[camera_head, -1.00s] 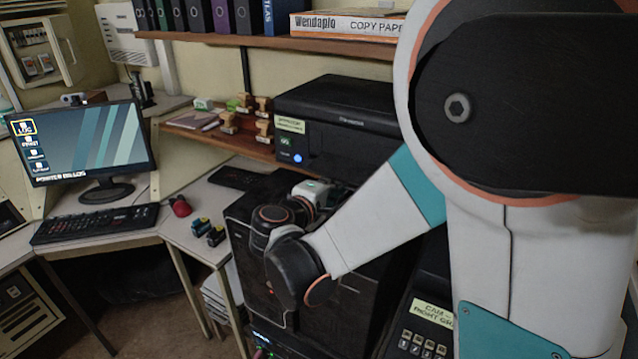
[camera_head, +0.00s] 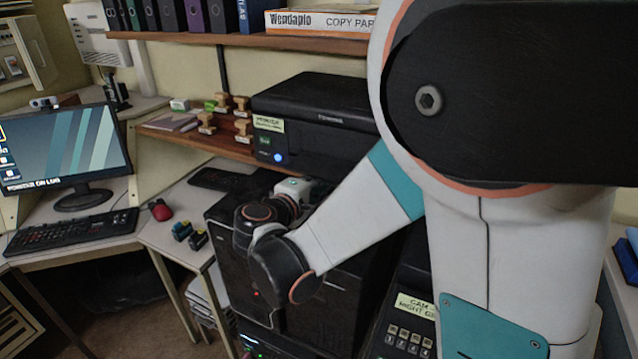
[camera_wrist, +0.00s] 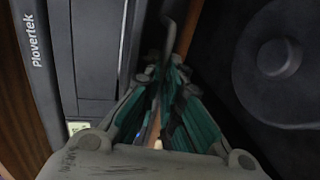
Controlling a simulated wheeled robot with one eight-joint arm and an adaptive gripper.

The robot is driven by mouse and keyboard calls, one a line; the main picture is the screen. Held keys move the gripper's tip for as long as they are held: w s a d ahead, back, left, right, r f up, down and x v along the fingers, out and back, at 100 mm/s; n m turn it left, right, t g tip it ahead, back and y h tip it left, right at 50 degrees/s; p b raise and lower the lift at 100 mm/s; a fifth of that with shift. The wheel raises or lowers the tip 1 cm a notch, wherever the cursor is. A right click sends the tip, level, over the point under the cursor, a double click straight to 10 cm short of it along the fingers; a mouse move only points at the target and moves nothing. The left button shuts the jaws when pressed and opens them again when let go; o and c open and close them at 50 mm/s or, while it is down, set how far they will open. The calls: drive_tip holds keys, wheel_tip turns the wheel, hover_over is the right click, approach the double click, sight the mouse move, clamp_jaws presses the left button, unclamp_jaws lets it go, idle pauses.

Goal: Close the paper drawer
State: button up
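The black printer (camera_head: 325,105) stands on the wooden shelf behind my arm, with a pale label and a lit blue button on its front. In the wrist view a dark panelled front with the name Plovertek, which looks like the printer (camera_wrist: 92,55), fills the left side, turned on its side. My gripper (camera_wrist: 163,75) points forward between this front and a dark round-faced unit. Its teal-padded fingers converge at the tips, with nothing visibly held. I cannot tell whether they touch the printer. The paper drawer cannot be clearly made out, nor how far it stands out. My arm hides the fingers in the head view.
A black cabinet (camera_head: 228,262) stands below the printer, close to my wrist. The dark round-faced unit (camera_wrist: 285,65) borders my gripper on the right. Stamps (camera_head: 240,128) stand left of the printer. A keypad unit (camera_head: 408,338) is below my arm.

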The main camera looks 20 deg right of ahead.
drive_tip(key=shift+s+a+r, duration=0.25)
drive_tip(key=shift+s+a, duration=0.15)
drive_tip(key=shift+a, duration=0.1)
drive_tip(key=v, duration=0.6)
drive_tip(key=shift+s+a, duration=0.25)
drive_tip(key=shift+v, duration=1.45)
drive_tip(key=o, duration=1.3)
drive_tip(key=shift+p+v, duration=1.15)
drive_tip(key=shift+v, duration=5.4)
drive_tip(key=shift+c, duration=0.2)
